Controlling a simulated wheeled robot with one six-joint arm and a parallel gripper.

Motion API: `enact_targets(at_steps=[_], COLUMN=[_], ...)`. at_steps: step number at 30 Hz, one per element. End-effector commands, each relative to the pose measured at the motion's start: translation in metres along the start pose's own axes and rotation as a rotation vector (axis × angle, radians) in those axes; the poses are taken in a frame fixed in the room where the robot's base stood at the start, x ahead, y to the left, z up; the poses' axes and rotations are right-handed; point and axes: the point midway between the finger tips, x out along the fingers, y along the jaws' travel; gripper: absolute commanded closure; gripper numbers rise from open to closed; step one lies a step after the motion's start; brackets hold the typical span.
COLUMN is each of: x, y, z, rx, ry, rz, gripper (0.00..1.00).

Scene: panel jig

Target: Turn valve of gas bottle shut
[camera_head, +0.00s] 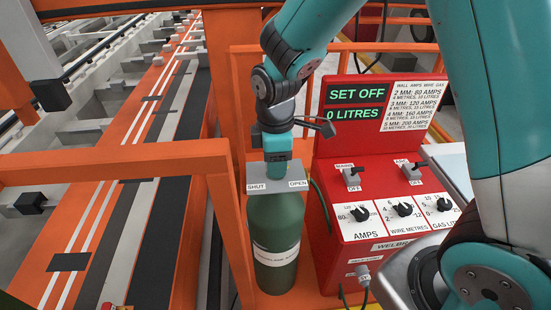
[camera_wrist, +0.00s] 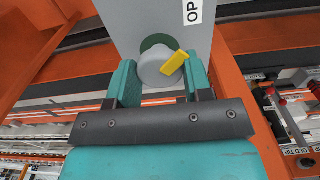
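The green gas bottle (camera_head: 274,228) stands upright, with a grey plate (camera_head: 297,172) on top marked SHUT at left and OPEN at right. The plate (camera_wrist: 128,28) also shows in the wrist view. The valve is a round grey knob (camera_wrist: 152,72) with a yellow pointer (camera_wrist: 175,62) that slants to the upper right, on the side of the OPEN label. My gripper (camera_head: 277,160) is over the plate. In the wrist view my gripper's two teal fingers (camera_wrist: 162,78) stand on either side of the knob, close to it. I cannot tell whether they press on it.
A red welding panel (camera_head: 340,160) with dials and switches stands right of the bottle; its screen reads SET OFF, 0 LITRES. An orange rail (camera_head: 105,163) runs in front at left. Another orange frame (camera_head: 240,75) stands behind the bottle.

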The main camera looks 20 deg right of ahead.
Motion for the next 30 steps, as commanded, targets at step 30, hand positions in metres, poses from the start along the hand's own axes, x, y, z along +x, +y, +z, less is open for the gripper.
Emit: enact_targets(at_steps=[30], x=[-0.0005], y=[0.0003], z=[-0.0003], rx=[0.64], ry=[0.001], rz=[0.0], gripper=[0.78])
